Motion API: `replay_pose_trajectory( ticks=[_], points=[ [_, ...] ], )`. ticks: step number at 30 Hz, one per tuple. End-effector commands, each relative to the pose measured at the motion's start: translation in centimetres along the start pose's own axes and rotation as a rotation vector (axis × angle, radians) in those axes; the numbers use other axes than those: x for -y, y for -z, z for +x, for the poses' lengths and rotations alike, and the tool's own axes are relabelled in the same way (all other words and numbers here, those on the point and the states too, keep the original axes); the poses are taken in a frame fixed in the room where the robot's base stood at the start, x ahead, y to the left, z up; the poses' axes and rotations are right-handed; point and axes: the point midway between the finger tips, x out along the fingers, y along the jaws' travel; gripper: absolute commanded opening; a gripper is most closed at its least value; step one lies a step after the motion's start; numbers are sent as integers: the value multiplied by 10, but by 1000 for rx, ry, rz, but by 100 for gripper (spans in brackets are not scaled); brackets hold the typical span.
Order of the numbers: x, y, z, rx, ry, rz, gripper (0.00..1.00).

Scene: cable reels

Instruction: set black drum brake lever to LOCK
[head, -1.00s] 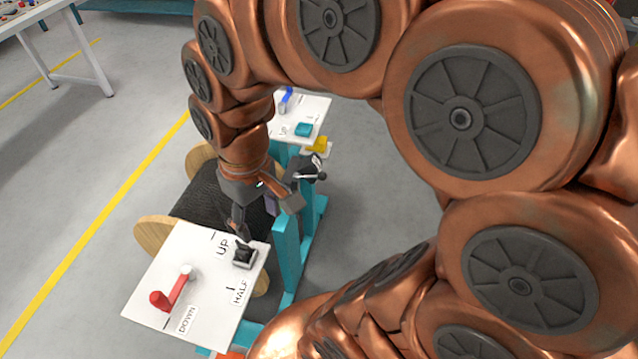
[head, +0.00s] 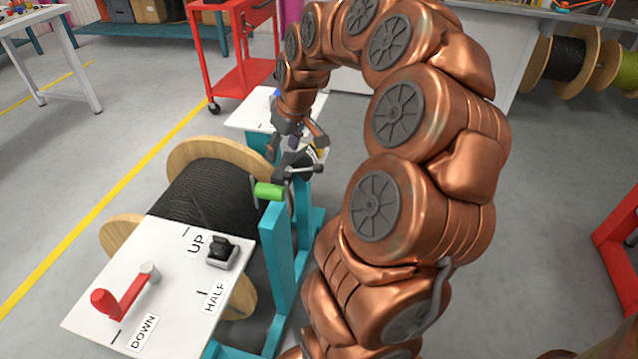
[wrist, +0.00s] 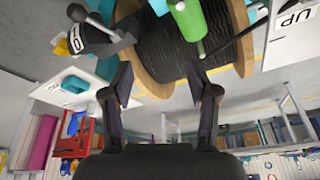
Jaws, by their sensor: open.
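The black drum (head: 205,195), a wooden reel wound with black cable, also fills the top of the wrist view (wrist: 165,40). My gripper (head: 297,148) is open and empty near the drum's far right side; its fingers (wrist: 161,72) are spread in the wrist view. A green handle (head: 268,191) stands close to the drum's rim and shows near my right fingertip in the wrist view (wrist: 188,18). A dark dial with a grey lever (head: 303,169) is beside my gripper. In the wrist view this dial (wrist: 85,42) bears a partly readable white label. Contact cannot be told.
A white panel (head: 175,262) marked UP, HALF and DOWN carries a red lever (head: 122,300) and a black switch (head: 221,250). Teal posts (head: 278,270) stand beside the drum. A red cart (head: 235,60) is behind.

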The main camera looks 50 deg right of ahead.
Motion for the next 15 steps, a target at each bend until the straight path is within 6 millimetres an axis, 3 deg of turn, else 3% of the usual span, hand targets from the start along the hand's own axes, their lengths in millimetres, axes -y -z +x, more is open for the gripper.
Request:
replay_pose_trajectory(
  ticks=[1, 6, 10, 15],
  points=[
    [-20, -7, 24, -12, -12, 17, 59],
    [-80, -20, 58, -46, -53, 62, 59],
    [-113, -32, 75, -61, -79, 86, 59],
    [-135, -39, 83, -70, -100, 100, 59]
  ],
)
